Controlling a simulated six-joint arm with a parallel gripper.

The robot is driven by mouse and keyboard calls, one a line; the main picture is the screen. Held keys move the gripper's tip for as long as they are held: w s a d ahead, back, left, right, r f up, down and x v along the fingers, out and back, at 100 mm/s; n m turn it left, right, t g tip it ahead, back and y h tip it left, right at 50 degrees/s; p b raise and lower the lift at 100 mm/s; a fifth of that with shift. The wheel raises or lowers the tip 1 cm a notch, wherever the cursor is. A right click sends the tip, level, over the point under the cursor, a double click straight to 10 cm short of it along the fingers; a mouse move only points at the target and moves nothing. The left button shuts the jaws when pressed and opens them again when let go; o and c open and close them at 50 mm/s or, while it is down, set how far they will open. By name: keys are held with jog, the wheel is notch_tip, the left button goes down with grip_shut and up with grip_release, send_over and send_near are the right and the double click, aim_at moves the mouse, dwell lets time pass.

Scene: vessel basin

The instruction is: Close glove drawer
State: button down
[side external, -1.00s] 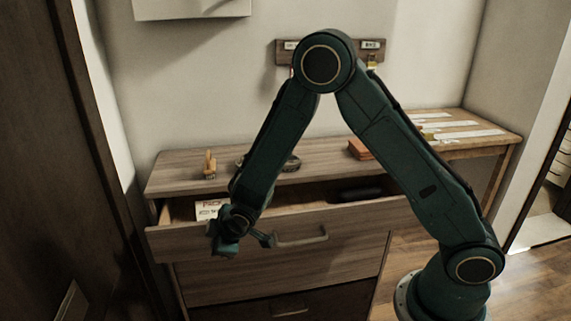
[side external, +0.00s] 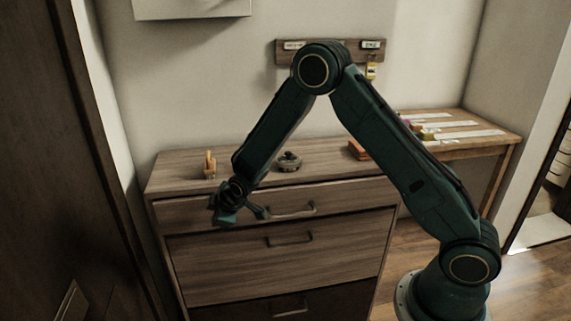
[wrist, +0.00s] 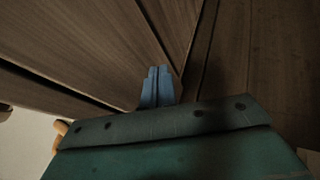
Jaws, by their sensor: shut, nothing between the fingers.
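The wooden dresser's top drawer (side external: 345,198) is pushed in, its front looking flush with the cabinet in the side view. Its contents are hidden. A bar handle (side external: 292,210) sits on its front. My gripper (side external: 262,213) is at the left part of this drawer front, just left of the handle. Whether it touches the front is hard to tell. In the wrist view the blue fingers (wrist: 157,86) are together and empty, close to dark wooden panels. No label marks which drawer is the glove drawer.
The middle drawer (side external: 280,268) and the dark bottom drawer (side external: 320,303) are shut. On the dresser top are a wooden figure-like item (side external: 209,165), a dark round item (side external: 289,161) and an orange-brown box (side external: 358,150). A side table (side external: 470,140) stands right; a dark panel is left.

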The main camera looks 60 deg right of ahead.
jog(key=shift+a, duration=0.1)
jog(key=s+a+r, duration=0.3)
jog(key=s+r, duration=0.3)
jog(key=s, duration=0.1)
jog(key=shift+s, duration=0.15)
jog(key=c, duration=2.2)
grip_release()
jog(key=shift+v, duration=1.25)
